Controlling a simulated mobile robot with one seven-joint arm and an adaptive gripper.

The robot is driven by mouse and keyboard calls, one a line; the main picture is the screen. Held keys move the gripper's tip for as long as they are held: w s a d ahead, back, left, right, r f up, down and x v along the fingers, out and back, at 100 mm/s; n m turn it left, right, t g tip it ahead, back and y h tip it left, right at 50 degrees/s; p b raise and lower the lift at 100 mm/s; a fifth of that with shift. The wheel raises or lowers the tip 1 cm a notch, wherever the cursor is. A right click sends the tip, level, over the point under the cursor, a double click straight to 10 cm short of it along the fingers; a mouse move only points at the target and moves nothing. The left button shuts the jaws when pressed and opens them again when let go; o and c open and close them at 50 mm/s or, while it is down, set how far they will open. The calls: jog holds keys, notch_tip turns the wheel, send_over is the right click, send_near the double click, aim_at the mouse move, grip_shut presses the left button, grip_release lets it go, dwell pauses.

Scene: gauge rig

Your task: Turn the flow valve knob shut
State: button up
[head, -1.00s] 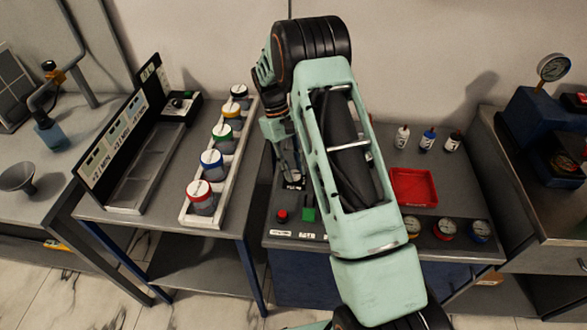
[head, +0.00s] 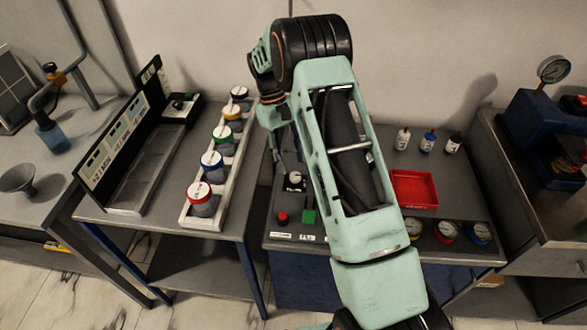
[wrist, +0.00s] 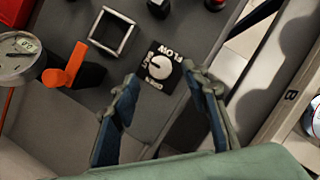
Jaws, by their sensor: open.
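The flow valve knob (wrist: 160,68) is a round white dial on a black plate marked FLOW, OPEN and SHUT. Its mark seems to point toward the lettered side, but it is too small to tell which word. In the head view the knob (head: 295,181) shows on the middle bench, left of my arm. My gripper (wrist: 160,73) is open. Its two fingers stand on either side of the plate in the wrist view, with the knob in line between the tips and nothing held. They appear above the knob, apart from it. In the head view my arm partly hides the gripper.
In the wrist view, an orange lever (wrist: 68,66), a gauge (wrist: 17,55) and a square frame (wrist: 112,33) lie left of the knob. A red tray (head: 414,189) stands right.

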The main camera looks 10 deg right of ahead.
jog(key=v, duration=0.8)
jog(key=shift+s, duration=0.1)
